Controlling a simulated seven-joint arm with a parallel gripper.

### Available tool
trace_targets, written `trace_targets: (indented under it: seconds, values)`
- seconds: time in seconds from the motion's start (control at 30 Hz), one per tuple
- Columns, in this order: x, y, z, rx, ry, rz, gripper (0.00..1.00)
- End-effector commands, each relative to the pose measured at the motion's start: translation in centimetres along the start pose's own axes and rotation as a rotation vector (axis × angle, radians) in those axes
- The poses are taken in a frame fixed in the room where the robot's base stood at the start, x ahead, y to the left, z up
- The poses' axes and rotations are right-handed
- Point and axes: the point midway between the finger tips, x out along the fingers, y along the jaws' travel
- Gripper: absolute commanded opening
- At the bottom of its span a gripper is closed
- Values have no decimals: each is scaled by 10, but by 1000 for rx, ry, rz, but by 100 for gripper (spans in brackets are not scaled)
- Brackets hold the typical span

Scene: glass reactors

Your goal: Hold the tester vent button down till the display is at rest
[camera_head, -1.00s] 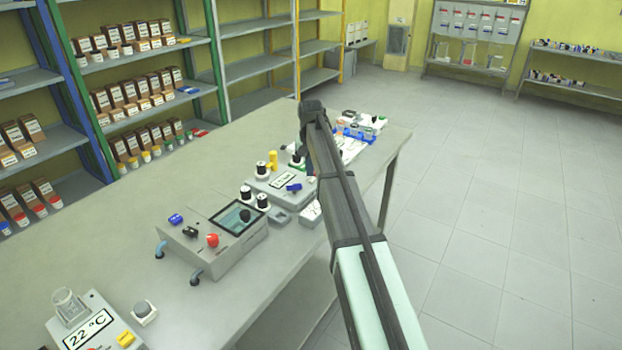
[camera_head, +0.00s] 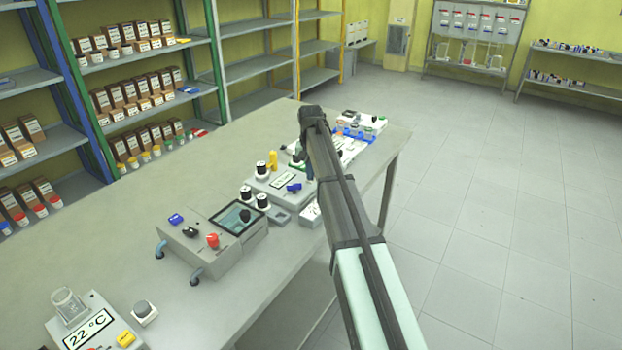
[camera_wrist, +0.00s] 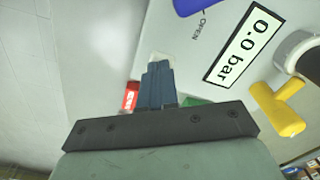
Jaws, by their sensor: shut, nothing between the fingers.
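The tester (camera_head: 268,190) is a grey box on the bench, with a display (camera_wrist: 236,45) that reads 0.0 bar in the wrist view. It has a blue handle (camera_wrist: 197,5) beside the word OPEN and a yellow handle (camera_wrist: 280,108). My gripper (camera_wrist: 156,70) is shut and empty, its dark blue fingers pointing at the tester's edge beside the display. A green part (camera_wrist: 194,102) shows partly behind the gripper mount, and a red part with white marks (camera_wrist: 130,97) lies left of the fingers. I cannot make out the vent button or any contact with it.
A grey unit with a dark screen and red knob (camera_head: 212,240) stands nearer on the bench (camera_head: 150,215). A 22 °C device (camera_head: 90,330) is at the front left. Small items on a blue rack (camera_head: 355,133) stand beyond my arm.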

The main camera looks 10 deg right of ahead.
Motion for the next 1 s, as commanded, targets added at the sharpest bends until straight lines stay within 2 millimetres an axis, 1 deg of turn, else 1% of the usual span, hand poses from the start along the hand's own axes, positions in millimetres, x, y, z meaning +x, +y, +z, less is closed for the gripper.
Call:
trace_targets:
  seconds: [0.13, 0.3, 0.57, 1.0]
  values:
    - [-5, 0, 0, 0, 0, 0, 0]
    - [-18, 0, 0, 0, 0, 0, 0]
    - [-29, 0, 0, 0, 1, 0, 0]
    - [-64, 0, 0, 0, 0, 0, 0]
